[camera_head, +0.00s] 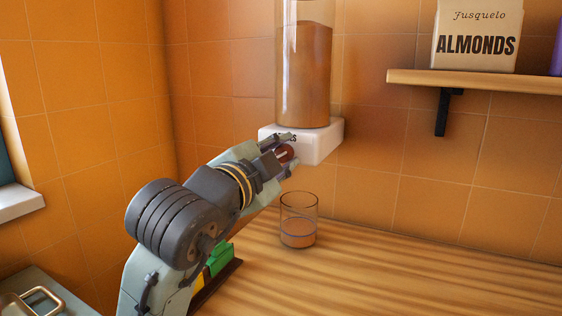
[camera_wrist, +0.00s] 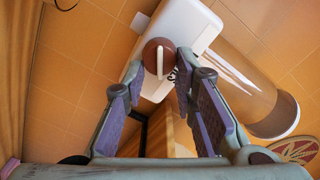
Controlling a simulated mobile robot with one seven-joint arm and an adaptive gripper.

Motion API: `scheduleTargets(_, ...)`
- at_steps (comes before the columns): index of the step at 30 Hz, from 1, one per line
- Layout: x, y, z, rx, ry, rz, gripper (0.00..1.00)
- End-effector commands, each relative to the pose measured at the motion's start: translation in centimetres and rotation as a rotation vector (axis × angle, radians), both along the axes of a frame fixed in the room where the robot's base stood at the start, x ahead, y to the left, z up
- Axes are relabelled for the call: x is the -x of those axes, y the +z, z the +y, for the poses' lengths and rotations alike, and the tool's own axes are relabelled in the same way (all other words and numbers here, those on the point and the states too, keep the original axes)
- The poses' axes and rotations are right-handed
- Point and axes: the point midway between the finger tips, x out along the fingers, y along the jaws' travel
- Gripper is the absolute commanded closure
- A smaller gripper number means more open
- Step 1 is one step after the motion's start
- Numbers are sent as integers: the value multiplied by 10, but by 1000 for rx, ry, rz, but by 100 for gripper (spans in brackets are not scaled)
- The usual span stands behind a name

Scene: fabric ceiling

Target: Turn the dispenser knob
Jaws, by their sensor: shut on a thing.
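The dispenser (camera_head: 306,75) is a clear cylinder filled with brown contents on a white base (camera_head: 325,143), mounted on the tiled wall. Its round red-brown knob (camera_wrist: 152,56) has a pale bar across its face, which looks close to upright in the wrist view. My gripper (camera_head: 283,153) reaches the front of the base from the lower left. In the wrist view its two fingers (camera_wrist: 160,66) are on either side of the knob, shut on it. The fingers partly hide the knob in the head view. A glass (camera_head: 299,219) stands on the counter below, with brown contents at its bottom.
The wooden counter (camera_head: 400,275) is clear to the right of the glass. A shelf (camera_head: 480,82) at upper right holds an almonds package (camera_head: 476,40). A green item (camera_head: 221,258) lies behind my arm. A window sill is at far left.

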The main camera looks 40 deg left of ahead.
Motion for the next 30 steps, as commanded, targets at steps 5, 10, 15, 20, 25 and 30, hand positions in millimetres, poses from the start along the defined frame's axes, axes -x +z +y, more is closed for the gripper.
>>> scheduleTargets(5, 0, -1, 0, 3, 0, 3, 73)
scheduleTargets(10, 0, -1, 0, 4, 1, 2, 62)
scheduleTargets(15, 0, -1, 0, 3, 0, 1, 58)
scheduleTargets(20, 0, 0, 0, 3, 0, 1, 58)
scheduleTargets(25, 11, 0, -2, 3, 1, -1, 58)
scheduleTargets(30, 43, 0, -10, 2, 2, -3, 58)
